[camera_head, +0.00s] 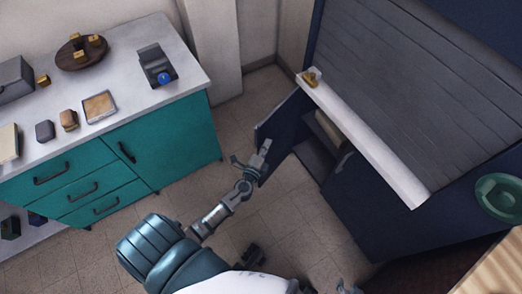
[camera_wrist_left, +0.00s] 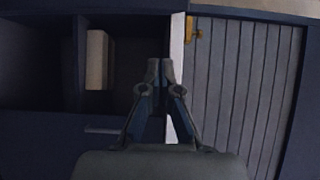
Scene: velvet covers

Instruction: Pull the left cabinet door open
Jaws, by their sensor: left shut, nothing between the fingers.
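The dark blue cabinet (camera_head: 350,205) stands at the right of the head view. Its left door (camera_head: 281,131) stands well open, swung out from the front. My left gripper (camera_head: 265,146) is shut and empty, and overlaps the door in the head view; I cannot tell whether it touches. In the left wrist view my shut fingers (camera_wrist_left: 160,68) show in front of the open compartment (camera_wrist_left: 120,60). A beige object (camera_wrist_left: 97,60) is inside, also in the head view (camera_head: 328,130). A handle bar (camera_wrist_left: 103,130) shows on a closed panel.
A pale ledge (camera_head: 370,150) and grey slatted surface (camera_head: 410,75) top the cabinet, with a gold item (camera_head: 311,77) at one end. A teal counter (camera_head: 160,140) holding several small items stands at the left. Tiled floor (camera_head: 230,130) lies between them.

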